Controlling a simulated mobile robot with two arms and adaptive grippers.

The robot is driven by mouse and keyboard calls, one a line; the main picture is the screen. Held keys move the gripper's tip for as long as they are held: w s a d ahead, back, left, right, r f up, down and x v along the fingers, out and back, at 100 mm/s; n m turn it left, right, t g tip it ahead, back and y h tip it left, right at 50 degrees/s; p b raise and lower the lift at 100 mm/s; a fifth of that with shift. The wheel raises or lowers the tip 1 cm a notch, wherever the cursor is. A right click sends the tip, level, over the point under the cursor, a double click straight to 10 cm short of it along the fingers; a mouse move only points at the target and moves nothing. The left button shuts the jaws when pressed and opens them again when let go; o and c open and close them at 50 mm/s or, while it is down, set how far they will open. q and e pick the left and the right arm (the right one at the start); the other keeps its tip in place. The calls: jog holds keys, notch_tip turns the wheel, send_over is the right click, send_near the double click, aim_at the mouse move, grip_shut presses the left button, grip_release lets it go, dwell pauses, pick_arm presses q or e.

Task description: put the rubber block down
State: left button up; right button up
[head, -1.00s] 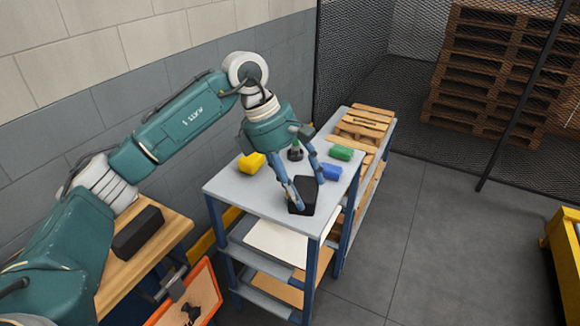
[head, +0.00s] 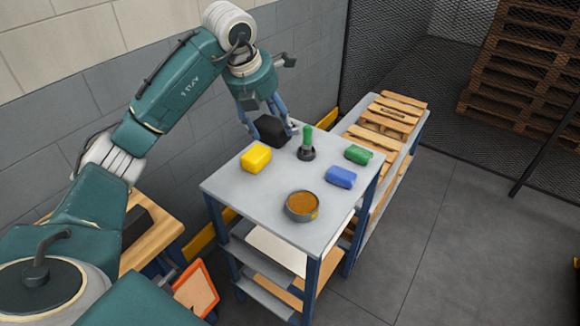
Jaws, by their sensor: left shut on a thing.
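A black block (head: 271,131), which looks like the rubber block, is between the fingers of my left gripper (head: 273,136). The gripper is shut on it at the back edge of the grey-topped table (head: 240,200), behind the yellow block (head: 256,157) and left of a green-handled tool (head: 307,143) on a dark base. I cannot tell whether the black block touches the tabletop. My right gripper is not in view.
A round dish with a brown top (head: 302,206) stands near the table's front. A blue block (head: 341,177) and a green block (head: 358,154) lie at right. Another dark block (head: 135,225) is on the wooden bench at left. The table's left front is bare.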

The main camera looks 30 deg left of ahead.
aim_at(266, 135)
pick_arm(q)
jog(key=f, duration=0.2)
jog(key=s+f+p, duration=0.1)
jog(key=f, duration=0.1)
jog(key=shift+s+f, duration=0.15)
jog(key=shift+s, duration=0.05)
jog(key=f+p, duration=0.1)
jog(key=f, duration=0.7)
jog(key=f+p, duration=0.1)
jog(key=f, duration=0.3)
jog(key=shift+w+f+p, duration=0.35)
jog(key=shift+w+f, duration=0.05)
jog(key=shift+f, duration=0.3)
jog(key=o, duration=1.5)
jog(key=shift+c, duration=0.2)
